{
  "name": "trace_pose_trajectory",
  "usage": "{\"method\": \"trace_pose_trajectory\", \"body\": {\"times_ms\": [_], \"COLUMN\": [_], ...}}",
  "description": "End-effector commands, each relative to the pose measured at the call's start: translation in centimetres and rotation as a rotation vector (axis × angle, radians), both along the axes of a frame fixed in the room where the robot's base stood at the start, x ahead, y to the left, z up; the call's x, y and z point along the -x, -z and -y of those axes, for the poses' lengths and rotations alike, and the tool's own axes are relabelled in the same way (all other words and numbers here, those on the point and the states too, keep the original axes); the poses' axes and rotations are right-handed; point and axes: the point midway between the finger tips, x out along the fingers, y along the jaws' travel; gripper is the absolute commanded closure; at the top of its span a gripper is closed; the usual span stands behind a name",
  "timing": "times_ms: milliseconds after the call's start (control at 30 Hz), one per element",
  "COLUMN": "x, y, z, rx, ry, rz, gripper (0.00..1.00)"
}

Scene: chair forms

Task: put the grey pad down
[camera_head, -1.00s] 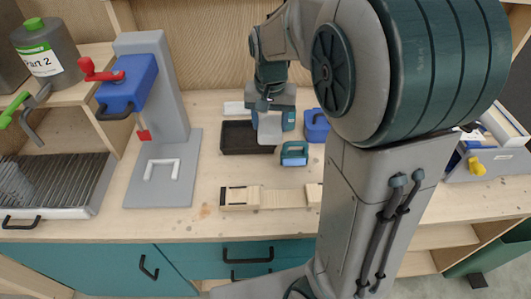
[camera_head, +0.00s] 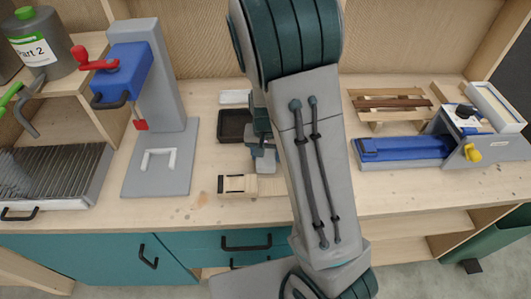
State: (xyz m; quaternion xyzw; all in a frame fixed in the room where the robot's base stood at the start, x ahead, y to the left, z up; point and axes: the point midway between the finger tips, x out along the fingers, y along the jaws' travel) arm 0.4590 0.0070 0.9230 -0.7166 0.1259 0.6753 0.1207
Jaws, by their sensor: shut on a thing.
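The grey pad (camera_head: 266,166) shows as a small light-grey patch just left of my arm, above or against the far end of the wooden piece. My gripper (camera_head: 263,148) is shut on it, with the fingers mostly hidden behind my own arm. I cannot tell whether the pad touches the bench.
A black tray (camera_head: 235,126) stands just left of the gripper. A pale wooden piece (camera_head: 238,184) lies in front. A grey press stand with a blue head (camera_head: 124,72) is at the left. A blue vise (camera_head: 403,148) and wooden slats (camera_head: 392,103) are at the right. Bench between stand and tray is clear.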

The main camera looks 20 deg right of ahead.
Motion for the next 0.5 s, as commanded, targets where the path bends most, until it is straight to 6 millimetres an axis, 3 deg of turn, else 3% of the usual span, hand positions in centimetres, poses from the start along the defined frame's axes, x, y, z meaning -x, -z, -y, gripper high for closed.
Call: {"method": "trace_pose_trajectory", "body": {"times_ms": [367,400,433,500], "x": [-0.03,-0.03,-0.03,-0.03], "y": [0.53,0.34,0.32,0.32], "z": [-0.01,-0.02,-0.02,-0.02], "rx": [-0.001,-0.001,-0.001,-0.001], "ry": [-0.001,-0.001,-0.001,-0.001], "rz": [0.001,0.001,0.001,0.001], "gripper": [0.9,0.36,0.28,0.24]}}
